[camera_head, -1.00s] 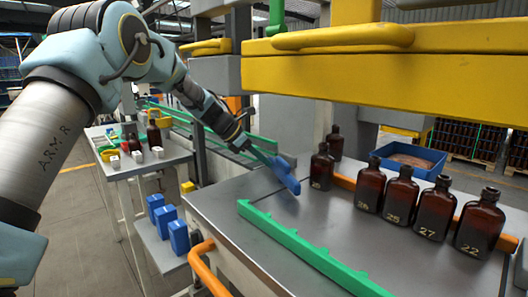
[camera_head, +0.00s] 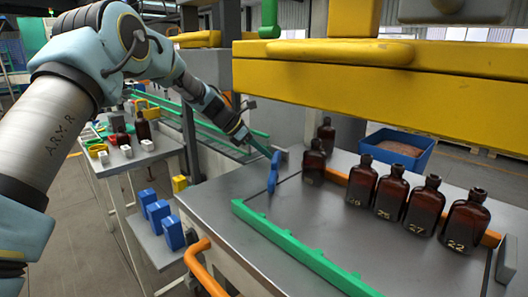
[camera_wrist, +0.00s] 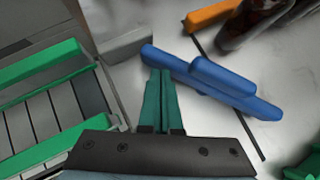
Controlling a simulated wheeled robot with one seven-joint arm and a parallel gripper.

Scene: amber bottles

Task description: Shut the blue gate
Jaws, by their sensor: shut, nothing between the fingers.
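The blue gate (camera_head: 273,172) is a short bar with a raised grip, standing at the far left edge of the grey metal table. In the wrist view the blue gate (camera_wrist: 235,92) lies slantwise just beyond my fingertips. My gripper (camera_head: 268,154) reaches down from the upper left to the gate's far end. In the wrist view its green fingers (camera_wrist: 160,76) are together and empty, at or against the gate's side near its left end. I cannot tell whether they touch. A dark line in the table top runs beside the gate.
Several amber bottles (camera_head: 392,193) stand along an orange rail on the right; one bottle (camera_head: 314,163) is close to the gate. A green toothed rail (camera_head: 290,245) crosses the table's front. A yellow beam (camera_head: 375,80) hangs above. A green-railed roller conveyor (camera_wrist: 45,110) lies left of the gate.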

